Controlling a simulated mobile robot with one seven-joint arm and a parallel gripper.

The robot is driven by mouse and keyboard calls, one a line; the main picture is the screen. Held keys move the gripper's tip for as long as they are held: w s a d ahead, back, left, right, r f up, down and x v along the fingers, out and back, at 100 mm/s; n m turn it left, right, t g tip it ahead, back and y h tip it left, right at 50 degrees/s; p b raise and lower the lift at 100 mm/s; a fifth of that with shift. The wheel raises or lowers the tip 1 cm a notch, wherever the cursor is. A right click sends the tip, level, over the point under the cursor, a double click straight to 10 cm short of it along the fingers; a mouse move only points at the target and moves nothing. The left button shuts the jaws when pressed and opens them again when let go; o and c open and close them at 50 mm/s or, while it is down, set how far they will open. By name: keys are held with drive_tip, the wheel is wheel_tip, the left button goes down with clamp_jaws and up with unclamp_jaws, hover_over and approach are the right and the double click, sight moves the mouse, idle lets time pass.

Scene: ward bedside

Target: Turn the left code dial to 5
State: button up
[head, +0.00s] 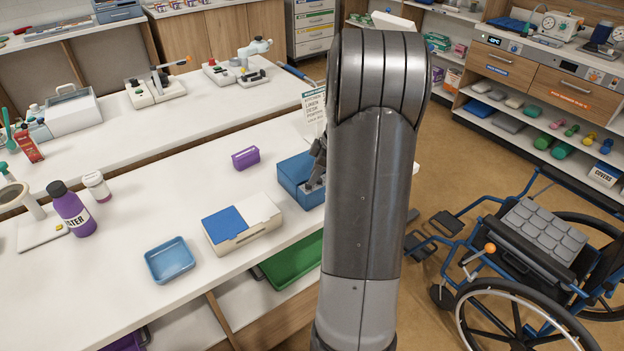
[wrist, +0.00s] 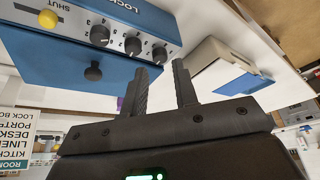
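The blue lock box (head: 293,182) stands on the white counter in the head view, partly hidden behind my arm. In the wrist view, its grey panel (wrist: 72,18) shows at the upper left, rolled over, with a yellow button marked SHUT (wrist: 47,19). Three dark dials sit in a row: one nearest the button (wrist: 99,35), a middle one (wrist: 132,46) and one at the far end (wrist: 159,55). Their settings are too small to read surely. My gripper (wrist: 162,88) is open, its fingers apart and empty, close to the box. No dial is visibly between the fingers.
A white box with a blue lid part (head: 242,222), a purple block (head: 245,158) and a blue tray (head: 169,261) are on the counter. A sign (head: 315,105) stands behind the lock box. A wheelchair (head: 530,260) is at the right.

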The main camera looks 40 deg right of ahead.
sight(308, 186)
drive_tip(key=shift+x, duration=1.4)
drive_tip(key=shift+c, duration=0.4)
clamp_jaws()
